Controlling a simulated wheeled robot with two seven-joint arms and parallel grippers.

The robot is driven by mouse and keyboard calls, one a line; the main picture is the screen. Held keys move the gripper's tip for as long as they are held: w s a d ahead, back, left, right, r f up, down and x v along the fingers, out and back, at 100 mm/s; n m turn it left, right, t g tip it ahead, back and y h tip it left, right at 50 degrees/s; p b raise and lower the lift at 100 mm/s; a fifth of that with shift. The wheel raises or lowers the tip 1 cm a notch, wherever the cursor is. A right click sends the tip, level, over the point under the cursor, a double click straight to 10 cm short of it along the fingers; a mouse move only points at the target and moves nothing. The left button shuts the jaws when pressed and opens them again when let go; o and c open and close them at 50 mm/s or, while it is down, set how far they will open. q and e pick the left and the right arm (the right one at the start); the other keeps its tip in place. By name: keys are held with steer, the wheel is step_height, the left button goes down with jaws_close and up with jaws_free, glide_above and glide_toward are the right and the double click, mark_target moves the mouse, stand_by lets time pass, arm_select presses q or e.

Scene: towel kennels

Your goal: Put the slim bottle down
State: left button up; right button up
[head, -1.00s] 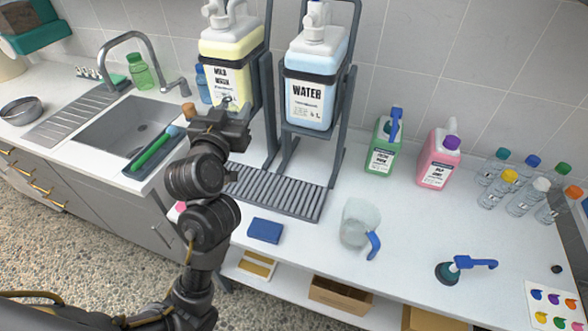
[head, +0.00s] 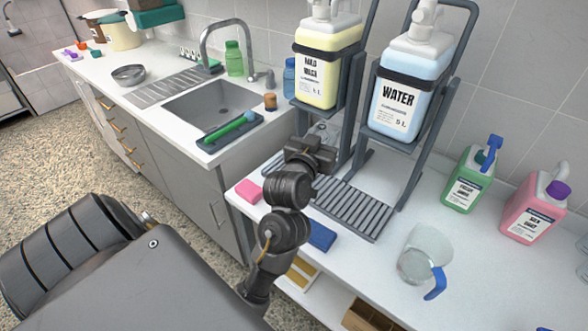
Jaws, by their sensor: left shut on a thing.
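My left gripper (head: 314,150) is in front of the yellow jug's stand, above the left end of the ribbed drip tray (head: 352,207). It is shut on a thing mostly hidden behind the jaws. A small clear-grey patch (head: 325,130) shows just above them and may be part of the slim bottle; its shape and its base cannot be made out. My right gripper is not in view.
A yellow jug (head: 327,62) and a WATER jug (head: 405,88) stand on racks behind. A pink sponge (head: 248,191), a blue sponge (head: 321,235) and a clear pitcher (head: 424,255) lie around the tray. The sink (head: 212,105) is left.

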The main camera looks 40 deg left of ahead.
arm_select(q)
steer(key=shift+a+f, duration=0.15)
steer(key=shift+a, duration=0.1)
steer(key=w+a+f, duration=0.2)
steer(key=a+f, duration=0.2)
steer(key=w+a+f, duration=0.1)
steer(key=a+f, duration=0.3)
steer(key=w+a+f, duration=0.2)
steer(key=a+f, duration=0.2)
steer(key=shift+w+a+f+p, duration=0.25)
steer(key=shift+w+f+p, duration=0.05)
steer(key=shift+f+p, duration=0.1)
steer(key=shift+f, duration=0.1)
steer(key=shift+f, duration=0.15)
steer(key=o, duration=1)
steer(key=shift+c, duration=0.2)
